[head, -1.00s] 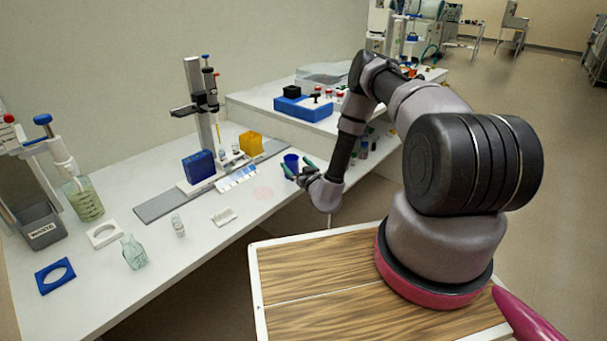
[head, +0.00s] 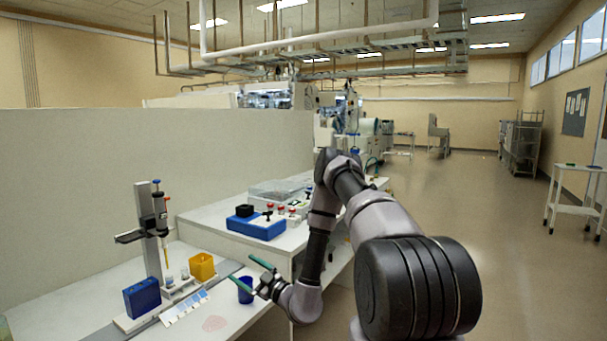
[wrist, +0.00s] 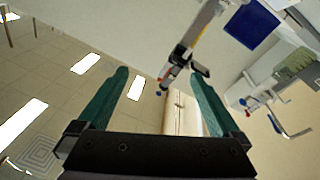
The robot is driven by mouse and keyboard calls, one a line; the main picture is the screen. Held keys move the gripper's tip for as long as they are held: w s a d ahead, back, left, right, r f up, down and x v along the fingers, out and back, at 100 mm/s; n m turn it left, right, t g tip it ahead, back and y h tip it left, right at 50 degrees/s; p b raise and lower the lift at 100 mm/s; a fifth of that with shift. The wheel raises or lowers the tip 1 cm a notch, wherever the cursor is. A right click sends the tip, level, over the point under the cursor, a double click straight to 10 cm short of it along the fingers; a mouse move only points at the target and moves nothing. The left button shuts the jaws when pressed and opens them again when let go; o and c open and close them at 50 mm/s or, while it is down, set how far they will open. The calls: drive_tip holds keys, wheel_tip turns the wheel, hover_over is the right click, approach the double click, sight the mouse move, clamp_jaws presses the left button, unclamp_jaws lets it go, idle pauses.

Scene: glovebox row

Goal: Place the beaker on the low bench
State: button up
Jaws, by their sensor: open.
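My gripper (head: 252,276) is open, with its two green fingers spread. It also shows in the wrist view (wrist: 165,95), with nothing held between the fingers. The lower white bench (head: 243,319) runs below it at the front left. A blue cup (head: 245,291) stands on this bench, partly behind a finger in the head view; I cannot tell the exact gap. What looks like the glass beaker (wrist: 298,63) with green liquid shows upside down at the right edge of the wrist view. It is outside the head view.
A pipette stand (head: 150,230), a blue block (head: 142,297) and a yellow box (head: 202,266) stand on the lower bench. A raised bench (head: 203,226) behind carries a blue tray (head: 256,227). A white cart (head: 578,168) stands far right. The floor between is clear.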

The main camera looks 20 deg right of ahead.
drive_tip(key=s+a+r+n+g+y, duration=0.3)
drive_tip(key=r+n+g, duration=0.2)
drive_tip(key=r+n, duration=0.25)
drive_tip(key=s+a+r+n+g+y, duration=0.2)
drive_tip(key=s+a+r+n+g, duration=0.15)
drive_tip(key=r+n, duration=0.45)
drive_tip(key=s+a+r+n+g+y, duration=0.25)
drive_tip(key=r+n+g, duration=0.3)
drive_tip(key=n, duration=0.35)
drive_tip(key=s+d+r+n+g+h, duration=0.1)
drive_tip(key=s+r+n+g+h, duration=0.5)
drive_tip(key=s+n, duration=0.65)
drive_tip(key=s+d+r+n+t+h, duration=0.4)
drive_tip(key=d+r+n+t+h, duration=0.1)
drive_tip(key=n, duration=0.5)
drive_tip(key=s+d+r+n+t+h, duration=0.5)
drive_tip(key=d+r+n, duration=0.2)
drive_tip(key=d+n, duration=0.3)
drive_tip(key=shift+s+d+r, duration=0.15)
drive_tip(key=shift+d+r, duration=0.15)
